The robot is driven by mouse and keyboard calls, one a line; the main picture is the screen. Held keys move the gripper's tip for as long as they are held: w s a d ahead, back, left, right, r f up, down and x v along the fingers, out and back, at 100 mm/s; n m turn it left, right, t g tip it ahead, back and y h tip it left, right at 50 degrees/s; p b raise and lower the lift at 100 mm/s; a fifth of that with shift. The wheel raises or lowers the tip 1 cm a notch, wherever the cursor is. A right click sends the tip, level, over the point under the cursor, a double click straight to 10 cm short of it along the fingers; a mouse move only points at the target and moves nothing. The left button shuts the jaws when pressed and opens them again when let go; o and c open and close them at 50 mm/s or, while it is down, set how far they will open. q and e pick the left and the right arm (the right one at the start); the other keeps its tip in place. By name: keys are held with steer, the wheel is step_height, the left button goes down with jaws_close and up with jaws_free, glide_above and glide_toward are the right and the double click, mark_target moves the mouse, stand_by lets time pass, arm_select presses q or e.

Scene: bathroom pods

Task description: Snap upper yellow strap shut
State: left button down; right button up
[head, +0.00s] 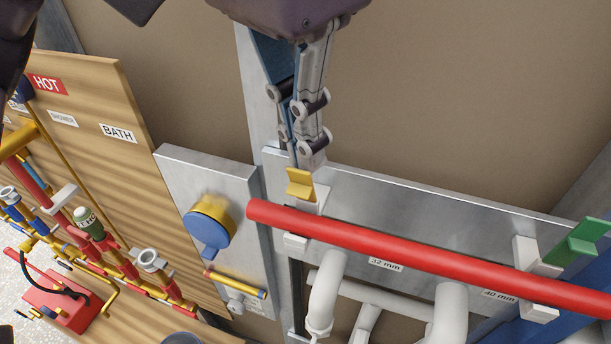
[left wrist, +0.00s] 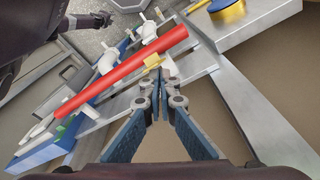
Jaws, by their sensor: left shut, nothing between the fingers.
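The upper yellow strap (head: 300,185) stands raised on a white clip at the left part of the red pipe (head: 400,249). It also shows in the left wrist view (left wrist: 152,60). The pipe lies across the white clips on a grey metal rail. My left gripper (head: 306,163) comes down from the top, shut and empty, with its fingertips right at the yellow strap's upper edge; I cannot tell whether they touch. In the left wrist view the closed tips (left wrist: 160,78) are just below the strap. A dark jointed shape (left wrist: 90,20), seemingly my right gripper, is small at the top left there.
A green strap (head: 578,240) stands raised at the pipe's right part. A blue and yellow round cap (head: 206,226) is on the metal plate to the left. White pipes (head: 326,285) hang below the rail. A wooden board (head: 110,170) with pipework is at the far left.

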arm_select(q)
steer(key=shift+s+a, duration=0.3)
steer(key=shift+s, duration=0.55)
steer(key=shift+f, duration=0.1)
steer(key=shift+s+a+f+b, duration=0.1)
steer(key=shift+s+f+b, duration=0.25)
steer(key=shift+f+b, duration=0.25)
steer(key=shift+s+a+f+b, duration=0.1)
steer(key=shift+s+f+b, duration=0.2)
steer(key=shift+f+b, duration=0.3)
steer(key=shift+s+a+f+b, duration=0.1)
steer(key=shift+s+f+b, duration=0.25)
steer(key=shift+f+b, duration=0.25)
steer(key=shift+r, duration=0.1)
steer(key=s+a+r+p, duration=0.1)
steer(key=s+r+p, duration=0.2)
steer(key=r+p, duration=0.2)
steer(key=shift+s+r, duration=0.4)
steer(key=shift+r, duration=0.05)
